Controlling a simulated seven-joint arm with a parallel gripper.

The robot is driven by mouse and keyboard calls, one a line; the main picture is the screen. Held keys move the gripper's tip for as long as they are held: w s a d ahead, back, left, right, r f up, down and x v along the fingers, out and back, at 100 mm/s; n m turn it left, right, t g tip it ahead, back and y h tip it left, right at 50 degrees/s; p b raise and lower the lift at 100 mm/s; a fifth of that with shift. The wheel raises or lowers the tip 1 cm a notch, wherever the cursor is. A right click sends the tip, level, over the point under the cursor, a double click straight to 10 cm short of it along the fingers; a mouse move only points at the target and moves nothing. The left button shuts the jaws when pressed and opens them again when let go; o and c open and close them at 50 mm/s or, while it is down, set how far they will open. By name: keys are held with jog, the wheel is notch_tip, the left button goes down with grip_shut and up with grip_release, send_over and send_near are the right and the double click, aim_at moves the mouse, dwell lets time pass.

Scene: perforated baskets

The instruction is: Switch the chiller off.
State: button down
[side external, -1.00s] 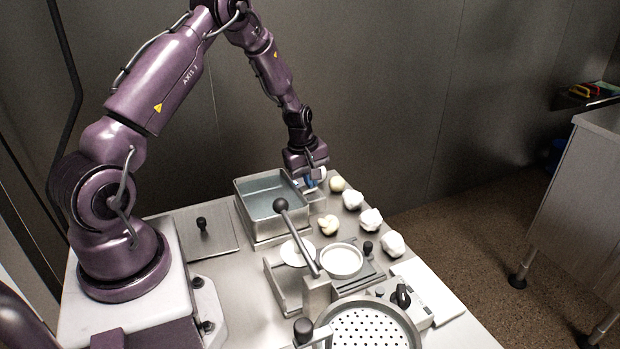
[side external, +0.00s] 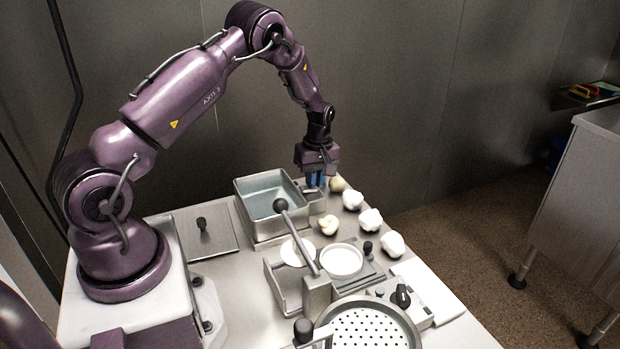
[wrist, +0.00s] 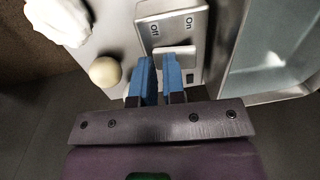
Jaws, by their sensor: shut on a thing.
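The chiller is a square steel basin of water (side external: 245,215) at the back of the bench. Its switch box (side external: 318,200) stands against its right side. My gripper (side external: 316,182) points down at the switch box. In the wrist view its blue fingers (wrist: 161,72) reach the handle and are closed around it with a narrow gap. The fingers partly hide the handle, so its exact setting is unclear.
Several pale lumpy balls, such as one white ball (side external: 370,219), lie in a row along the bench's right edge, the nearest close to my gripper. A lever with a dark knob (side external: 281,205) rises in front of the basin. A perforated round basket (side external: 362,330) sits nearer.

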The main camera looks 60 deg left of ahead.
jog(key=shift+s+f, duration=0.4)
jog(key=shift+f, duration=0.1)
jog(key=shift+s+r, duration=0.1)
jog(key=shift+s, duration=0.6)
jog(key=shift+r, duration=0.15)
notch_tip(320, 180, up, 14)
jog(key=w, duration=0.3)
jog(key=s+d+r+m+t, duration=0.3)
jog(key=s+d+r+m, duration=0.5)
jog(key=s+d, duration=0.3)
jog(key=s+d+r+m+t, duration=0.3)
jog(key=s+d+r+m, duration=0.5)
jog(key=s+d+m, duration=0.2)
jog(key=shift+s+d+r, duration=0.15)
jog(key=shift+s+d, duration=0.25)
jog(key=shift+d, duration=0.4)
